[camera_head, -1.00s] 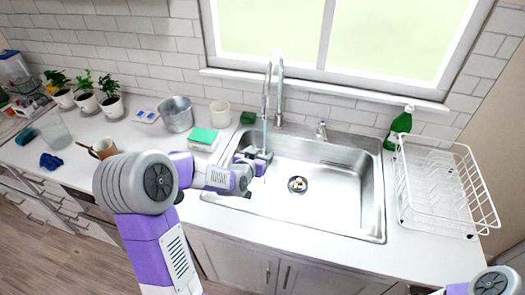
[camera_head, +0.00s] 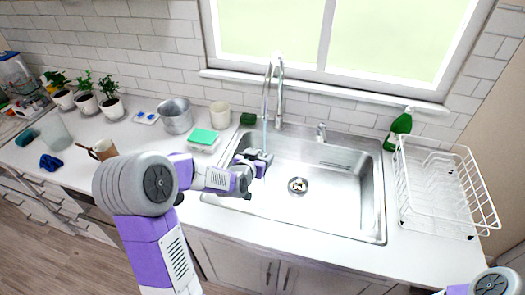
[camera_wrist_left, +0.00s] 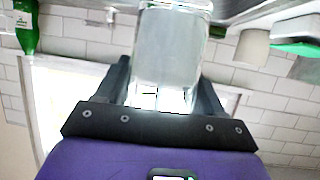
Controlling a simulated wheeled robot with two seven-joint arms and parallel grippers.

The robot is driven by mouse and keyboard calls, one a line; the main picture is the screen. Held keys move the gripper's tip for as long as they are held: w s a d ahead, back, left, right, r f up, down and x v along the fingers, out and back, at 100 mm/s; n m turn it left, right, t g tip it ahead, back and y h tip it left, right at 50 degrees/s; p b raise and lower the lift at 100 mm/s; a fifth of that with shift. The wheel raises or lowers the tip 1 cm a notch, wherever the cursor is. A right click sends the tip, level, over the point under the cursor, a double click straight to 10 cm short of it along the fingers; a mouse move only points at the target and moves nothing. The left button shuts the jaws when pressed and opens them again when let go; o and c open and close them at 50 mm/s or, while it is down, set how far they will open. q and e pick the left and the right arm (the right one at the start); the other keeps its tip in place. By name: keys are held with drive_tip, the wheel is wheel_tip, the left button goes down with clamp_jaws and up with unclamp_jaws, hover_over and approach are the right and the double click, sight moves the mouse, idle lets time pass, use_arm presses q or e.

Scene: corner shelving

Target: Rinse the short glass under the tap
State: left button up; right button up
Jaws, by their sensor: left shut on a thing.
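My left gripper (camera_head: 257,161) is over the left side of the steel sink (camera_head: 335,205), just below the tap (camera_head: 281,90). A thin stream of water (camera_head: 265,135) falls from the tap to the gripper. In the left wrist view, my left gripper (camera_wrist_left: 165,88) is shut on the clear short glass (camera_wrist_left: 170,48), with one dark finger on each side. The glass is hard to make out in the head view, and I cannot tell its tilt. My right gripper is out of view.
A white wire dish rack (camera_head: 440,192) and a green bottle (camera_head: 400,127) stand right of the sink. The sink's right half is clear.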

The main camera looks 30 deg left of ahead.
use_arm(q)
drive_tip(key=s+r+p, duration=0.1)
drive_tip(key=s+r, duration=0.3)
drive_tip(key=s, duration=0.1)
drive_tip(key=shift+d, duration=0.4)
idle(0.3)
